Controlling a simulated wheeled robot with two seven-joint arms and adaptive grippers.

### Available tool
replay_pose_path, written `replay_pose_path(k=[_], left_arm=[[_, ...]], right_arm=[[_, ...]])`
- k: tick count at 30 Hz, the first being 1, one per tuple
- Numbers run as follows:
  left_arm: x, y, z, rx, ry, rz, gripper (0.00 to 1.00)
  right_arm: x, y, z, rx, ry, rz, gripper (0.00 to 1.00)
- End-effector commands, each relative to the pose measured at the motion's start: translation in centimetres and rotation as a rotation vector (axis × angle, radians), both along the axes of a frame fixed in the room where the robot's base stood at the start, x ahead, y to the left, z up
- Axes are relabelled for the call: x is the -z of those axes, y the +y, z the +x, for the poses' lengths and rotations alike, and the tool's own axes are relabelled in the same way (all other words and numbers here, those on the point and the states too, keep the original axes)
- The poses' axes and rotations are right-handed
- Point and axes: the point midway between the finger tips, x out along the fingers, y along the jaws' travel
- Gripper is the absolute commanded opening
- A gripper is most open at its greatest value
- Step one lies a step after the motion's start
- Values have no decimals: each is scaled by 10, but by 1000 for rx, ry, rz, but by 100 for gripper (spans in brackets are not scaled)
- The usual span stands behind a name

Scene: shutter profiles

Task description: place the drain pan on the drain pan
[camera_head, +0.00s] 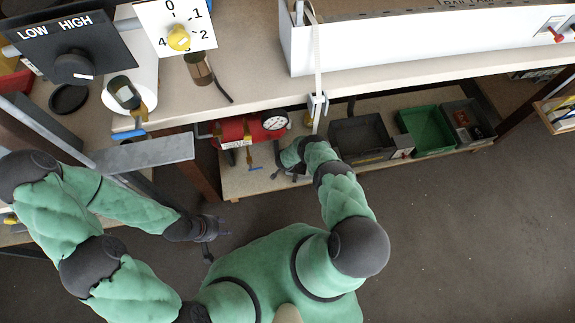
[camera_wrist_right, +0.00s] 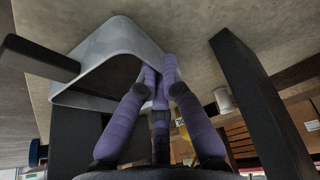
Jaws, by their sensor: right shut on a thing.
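I take this to be a drain pan. In the head view my right arm reaches to the lower shelf, and its gripper (camera_head: 288,168) is small and partly hidden there; the held thing cannot be made out. I cannot tell a second drain pan for sure. My left gripper (camera_head: 212,238) hangs over the floor left of centre, empty, with its fingers seeming apart.
On the lower shelf (camera_head: 240,182) are a red tank with a gauge (camera_head: 240,132), a dark grey bin (camera_head: 360,138) and a green bin (camera_head: 427,130). The bench top (camera_head: 250,55) overhangs the shelf. Dark posts (camera_wrist_right: 260,105) stand close in the wrist view. The floor (camera_head: 460,230) at right is clear.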

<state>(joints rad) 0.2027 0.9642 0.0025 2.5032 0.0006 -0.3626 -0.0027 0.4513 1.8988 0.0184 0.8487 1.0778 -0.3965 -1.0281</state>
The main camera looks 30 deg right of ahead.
Motion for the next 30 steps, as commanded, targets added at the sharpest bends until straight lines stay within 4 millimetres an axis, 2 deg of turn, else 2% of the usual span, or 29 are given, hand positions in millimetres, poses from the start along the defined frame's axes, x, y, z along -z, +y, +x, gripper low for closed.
replay_pose_path(k=[11, 14, 15, 26, 30], left_arm=[[-1, 0, 0, 0, -1, 0, 40], [-1, 0, 0, 0, -1, 0, 40], [-1, 0, 0, 0, -1, 0, 40], [0, 0, 0, 0, 0, 0, 40], [-8, 0, 0, 0, 0, 0, 40]], right_arm=[[2, 0, 0, 0, 0, -1, 0], [3, 0, 0, -1, 0, -2, 27], [3, 0, 0, -1, 0, -2, 31], [1, 0, 0, 0, -1, -1, 31], [-10, -1, 0, -1, -1, -1, 31]])
